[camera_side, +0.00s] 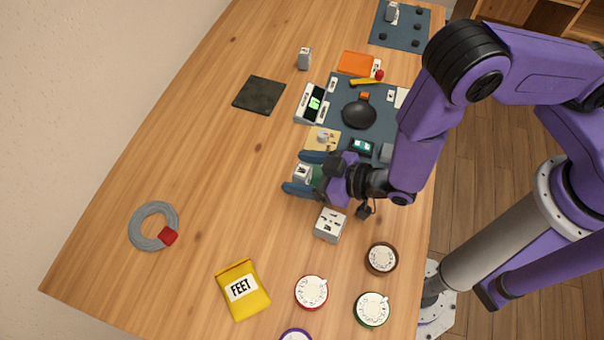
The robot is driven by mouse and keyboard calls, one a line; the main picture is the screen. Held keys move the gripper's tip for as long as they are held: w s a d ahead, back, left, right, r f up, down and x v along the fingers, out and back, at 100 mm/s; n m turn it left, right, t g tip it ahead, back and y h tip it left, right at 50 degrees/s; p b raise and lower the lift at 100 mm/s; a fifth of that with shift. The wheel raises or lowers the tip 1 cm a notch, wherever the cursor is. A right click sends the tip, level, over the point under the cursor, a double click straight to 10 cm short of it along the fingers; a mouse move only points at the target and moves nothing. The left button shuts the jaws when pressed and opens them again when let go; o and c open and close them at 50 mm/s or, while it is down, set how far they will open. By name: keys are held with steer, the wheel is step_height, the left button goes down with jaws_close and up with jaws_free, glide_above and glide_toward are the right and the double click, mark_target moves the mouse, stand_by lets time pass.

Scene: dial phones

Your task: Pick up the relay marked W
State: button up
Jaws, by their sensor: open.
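My gripper (296,172) is over the middle of the table, its two blue fingers spread apart and pointing left. A small whitish block with dark marks (302,174) shows between the fingers; I cannot tell whether they touch it. A grey block (304,58) stands alone near the back, and another grey block (391,12) is on the far blue mat. No letter W is readable on any block, so I cannot tell which is the relay marked W.
A white box with dark slots (330,225) stands just below my gripper. A grey cable coil (153,227) is at left. A blue mat (343,117) with tools lies behind. The left-centre table is clear.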

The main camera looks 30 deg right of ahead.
mark_target(303, 171)
steer(key=c, duration=1.1)
steer(key=shift+r, duration=0.15)
steer(key=shift+r, duration=0.55)
step_height(303, 171, up, 2)
steer(key=s+d+r, duration=0.9)
steer(key=d, duration=0.1)
steer(key=shift+s+d+r, duration=0.15)
steer(key=shift+s+r, duration=0.05)
steer(key=shift+r, duration=0.1)
